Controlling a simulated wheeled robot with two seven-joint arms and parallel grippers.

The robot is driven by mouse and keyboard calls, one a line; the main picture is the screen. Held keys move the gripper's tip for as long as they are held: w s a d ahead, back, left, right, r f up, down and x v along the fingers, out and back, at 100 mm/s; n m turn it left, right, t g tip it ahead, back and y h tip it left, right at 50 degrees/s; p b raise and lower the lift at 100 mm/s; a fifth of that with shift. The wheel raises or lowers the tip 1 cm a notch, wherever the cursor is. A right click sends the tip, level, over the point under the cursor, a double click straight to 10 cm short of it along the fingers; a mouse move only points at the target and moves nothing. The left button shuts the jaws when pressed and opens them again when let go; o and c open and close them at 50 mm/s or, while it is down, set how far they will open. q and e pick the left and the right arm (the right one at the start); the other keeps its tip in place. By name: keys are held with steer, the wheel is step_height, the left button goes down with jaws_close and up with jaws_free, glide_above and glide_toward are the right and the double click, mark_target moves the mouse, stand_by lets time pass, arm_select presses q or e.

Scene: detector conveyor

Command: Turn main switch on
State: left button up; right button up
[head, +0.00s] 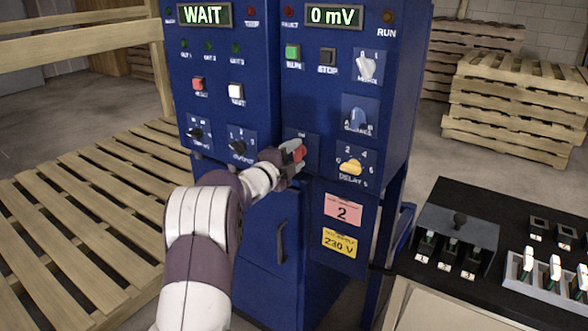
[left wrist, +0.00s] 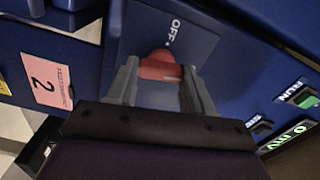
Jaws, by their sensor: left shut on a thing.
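A red rotary knob (head: 299,151) sits on a square blue plate low on the cabinet's front. In the left wrist view the red knob (left wrist: 158,66) lies between my fingers, with the word OFF printed on its plate. My left gripper (head: 293,160) is at this knob, with one finger on each side of it, and is shut on it. The left wrist view shows both grey fingers (left wrist: 160,78). The fingers and wrist hide part of the knob and plate in the head view. My right gripper is out of view.
The blue cabinet (head: 226,75) has displays reading WAIT and 0 mV. A white knob (head: 366,66), a blue knob (head: 358,118) and a yellow knob (head: 349,166) are on the right. A black control desk (head: 408,262) stands at right; pallets (head: 95,215) lie at left.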

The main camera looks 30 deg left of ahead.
arm_select(q)
steer(key=shift+f+m+b, duration=0.15)
steer(key=shift+m+b, duration=0.85)
steer(key=shift+b, duration=0.05)
steer(key=o, duration=1)
steer(key=shift+o, duration=0.2)
steer(key=s, duration=1.2)
steer(key=shift+s+a, duration=0.35)
steer(key=shift+a, duration=0.1)
